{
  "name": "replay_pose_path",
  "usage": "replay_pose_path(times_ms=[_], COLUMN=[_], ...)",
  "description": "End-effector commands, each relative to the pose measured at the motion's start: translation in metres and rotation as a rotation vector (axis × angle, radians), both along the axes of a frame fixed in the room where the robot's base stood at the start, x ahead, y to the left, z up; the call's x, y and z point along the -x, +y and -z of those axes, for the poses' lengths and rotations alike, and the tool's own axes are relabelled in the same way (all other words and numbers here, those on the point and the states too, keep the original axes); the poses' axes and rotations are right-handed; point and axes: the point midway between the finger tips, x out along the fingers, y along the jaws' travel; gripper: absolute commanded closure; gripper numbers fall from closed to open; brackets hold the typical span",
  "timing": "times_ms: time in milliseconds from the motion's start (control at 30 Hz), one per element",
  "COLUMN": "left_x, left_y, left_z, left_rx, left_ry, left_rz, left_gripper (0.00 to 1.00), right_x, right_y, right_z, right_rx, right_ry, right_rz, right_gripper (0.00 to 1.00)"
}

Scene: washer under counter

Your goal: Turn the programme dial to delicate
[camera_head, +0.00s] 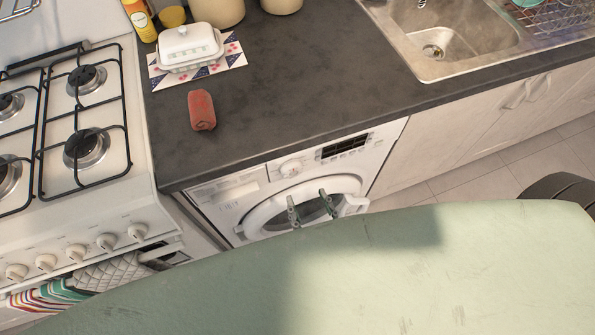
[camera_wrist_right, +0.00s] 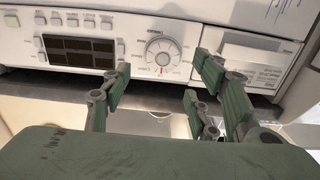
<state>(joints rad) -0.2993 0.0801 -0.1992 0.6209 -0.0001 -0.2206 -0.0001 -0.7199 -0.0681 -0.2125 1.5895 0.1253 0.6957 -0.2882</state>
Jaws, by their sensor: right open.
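The washing machine (camera_head: 318,178) stands under the counter. Its round white programme dial (camera_head: 291,168) is on the front panel, left of the dark display. In the right wrist view the dial (camera_wrist_right: 162,52) is near the top middle, with a ring of marks and a small red mark at its lower edge. My right gripper (camera_head: 306,195) is open and empty in front of the washer door, below the dial in the head view. In the wrist view its fingers (camera_wrist_right: 162,66) are spread to either side of the dial, apparently clear of it. My left gripper is out of view.
The washer's dark display (camera_wrist_right: 78,52) and buttons flank the dial on one side, the detergent drawer (camera_wrist_right: 265,60) on the other. The dark counter (camera_head: 300,100) overhangs the panel, with a red rolled cloth (camera_head: 202,110) on it. The stove (camera_head: 80,160) stands left.

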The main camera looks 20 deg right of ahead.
Motion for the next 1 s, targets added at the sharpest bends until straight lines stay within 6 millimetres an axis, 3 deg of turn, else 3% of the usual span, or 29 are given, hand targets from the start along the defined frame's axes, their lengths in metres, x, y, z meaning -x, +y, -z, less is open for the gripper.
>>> replay_pose_path(times_ms=[200,500,867,1000], left_x=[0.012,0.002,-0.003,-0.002], left_y=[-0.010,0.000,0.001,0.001], left_z=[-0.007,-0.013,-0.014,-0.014], left_rx=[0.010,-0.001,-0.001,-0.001], left_ry=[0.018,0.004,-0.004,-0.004], left_rz=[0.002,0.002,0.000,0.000], left_gripper=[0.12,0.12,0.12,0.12], right_x=[-0.033,-0.071,-0.076,-0.076], right_y=[0.001,0.002,0.002,0.002], right_z=[-0.006,-0.004,-0.002,-0.002], right_rx=[-0.001,-0.001,-0.002,-0.002], right_ry=[-0.013,-0.008,-0.006,-0.006], right_rz=[0.005,0.003,0.002,0.002], right_gripper=[0.45,0.45,0.46,0.58])
